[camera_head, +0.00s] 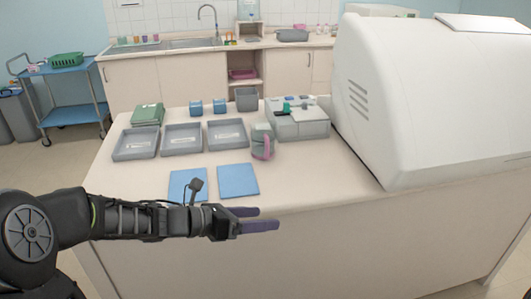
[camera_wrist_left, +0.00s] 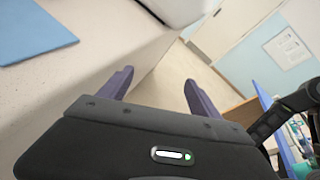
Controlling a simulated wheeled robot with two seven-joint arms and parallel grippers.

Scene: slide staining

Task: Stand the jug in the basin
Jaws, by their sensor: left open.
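The jug (camera_head: 261,134) is grey-green with a pink handle and stands upright on the table, left of the grey station. Several shallow grey trays stand in a row left of it, the nearest being the right-hand tray (camera_head: 226,146). A wider grey basin (camera_head: 292,35) sits on the back counter; I cannot tell which vessel the task calls the basin. My left gripper (camera_head: 268,218) is open and empty at the table's front edge, in front of the jug and apart from it. Its parted fingers also show in the left wrist view (camera_wrist_left: 159,77). My right gripper is out of view.
Two blue mats (camera_head: 238,180) lie at the front of the table. The grey station (camera_head: 300,124) and a large white machine (camera_head: 430,105) stand to the right. A grey bin (camera_head: 246,99), blue boxes (camera_head: 219,105) and green stack (camera_head: 148,114) stand behind the trays.

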